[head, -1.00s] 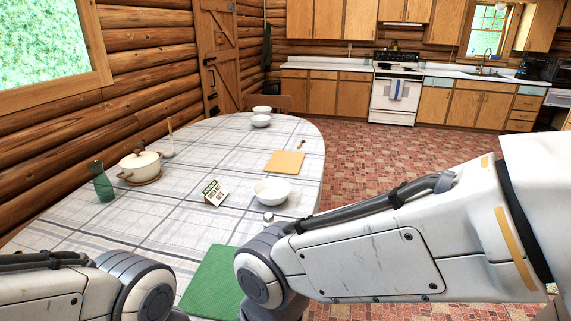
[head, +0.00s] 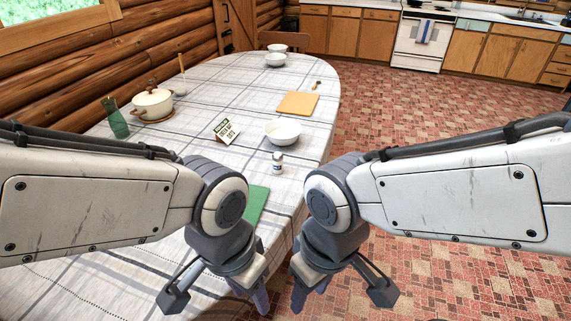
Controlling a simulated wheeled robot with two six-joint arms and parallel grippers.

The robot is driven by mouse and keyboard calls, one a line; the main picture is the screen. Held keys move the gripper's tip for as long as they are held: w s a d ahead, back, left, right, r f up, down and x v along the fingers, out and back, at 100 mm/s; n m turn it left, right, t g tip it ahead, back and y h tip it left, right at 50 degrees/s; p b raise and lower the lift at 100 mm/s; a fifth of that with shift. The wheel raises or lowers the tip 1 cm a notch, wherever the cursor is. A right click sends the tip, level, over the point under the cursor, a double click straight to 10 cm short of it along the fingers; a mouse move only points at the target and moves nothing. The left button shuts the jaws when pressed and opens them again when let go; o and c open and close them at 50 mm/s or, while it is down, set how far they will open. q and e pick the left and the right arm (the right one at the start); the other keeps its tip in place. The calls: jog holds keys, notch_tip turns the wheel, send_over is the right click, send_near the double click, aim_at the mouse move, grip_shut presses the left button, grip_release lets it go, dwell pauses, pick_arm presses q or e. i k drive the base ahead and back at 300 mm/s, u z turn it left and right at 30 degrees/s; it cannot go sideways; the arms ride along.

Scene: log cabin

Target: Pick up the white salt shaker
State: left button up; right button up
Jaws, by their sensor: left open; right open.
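The white salt shaker (head: 278,163) stands upright on the cloth-covered table (head: 165,215), just in front of a white bowl (head: 283,132). It is small, with a pale cap and a dark mark on its side. My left gripper (head: 255,293) is open and points down near the table's front right edge, nearer to me than the shaker. My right gripper (head: 308,290) is open and points down over the floor, beyond the table's right edge. Both are empty and apart from the shaker.
A green mat (head: 256,204) lies near the edge, partly behind my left wrist. Floor right of the table is free.

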aim_at(277, 158)
jog(key=z, duration=1.4)
jog(key=i, duration=1)
jog(key=u, duration=3.2)
